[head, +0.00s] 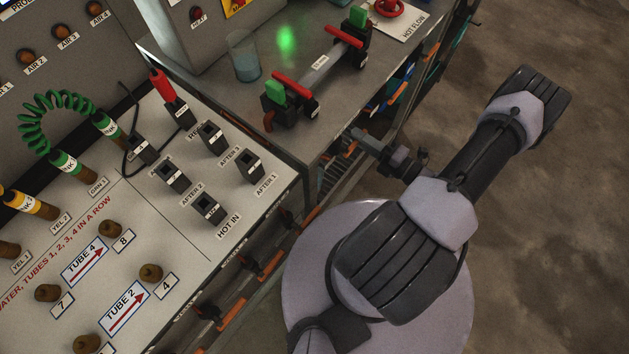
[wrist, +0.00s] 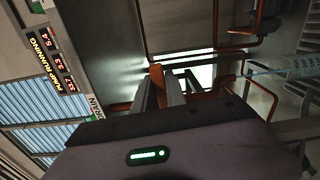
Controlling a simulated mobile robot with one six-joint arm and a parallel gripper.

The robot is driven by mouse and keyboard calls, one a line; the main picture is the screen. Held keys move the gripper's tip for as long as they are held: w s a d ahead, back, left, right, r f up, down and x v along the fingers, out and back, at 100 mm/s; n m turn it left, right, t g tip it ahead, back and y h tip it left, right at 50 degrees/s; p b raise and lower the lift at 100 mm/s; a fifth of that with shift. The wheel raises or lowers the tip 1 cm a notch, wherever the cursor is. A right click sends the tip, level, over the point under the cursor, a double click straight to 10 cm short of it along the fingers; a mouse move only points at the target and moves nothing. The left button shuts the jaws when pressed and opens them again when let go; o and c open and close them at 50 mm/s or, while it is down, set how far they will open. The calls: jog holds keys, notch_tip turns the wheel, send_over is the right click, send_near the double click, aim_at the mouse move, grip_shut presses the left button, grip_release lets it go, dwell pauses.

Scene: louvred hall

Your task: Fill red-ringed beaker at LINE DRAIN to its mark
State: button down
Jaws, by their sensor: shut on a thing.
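My gripper (head: 358,135) is at the bench's front edge in the head view, right of the valve line. In the wrist view my gripper (wrist: 160,88) is shut on a small orange piece (wrist: 157,73); what it belongs to is unclear. A clear marked vessel (wrist: 302,66) is at the right edge of the wrist view, with a thin pale blue streak leading to it; no red ring shows. A DRAIN label (wrist: 95,106) is left of the jaws. In the head view a clear beaker (head: 243,58) holding bluish liquid stands on the bench; I see no red ring on it.
The valve line (head: 318,74) has red levers and green blocks. A red wheel (head: 388,7) stands by HOT FLOW. A hose panel (head: 225,220) with black sockets fills the left. A display (wrist: 52,62) reads PUMP RUNNING. Orange pipes (wrist: 265,100) surround the jaws. Floor at right is clear.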

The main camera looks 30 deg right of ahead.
jog(key=c, duration=1.7)
grip_release()
jog(key=shift+f+m, duration=0.3)
jog(key=shift+m, duration=0.2)
jog(key=o, duration=0.4)
jog(key=shift+r, duration=0.1)
jog(key=v, duration=0.7)
jog(key=shift+s, duration=0.1)
jog(key=p+v, duration=0.2)
jog(key=v, duration=1.5)
jog(key=shift+s, duration=0.15)
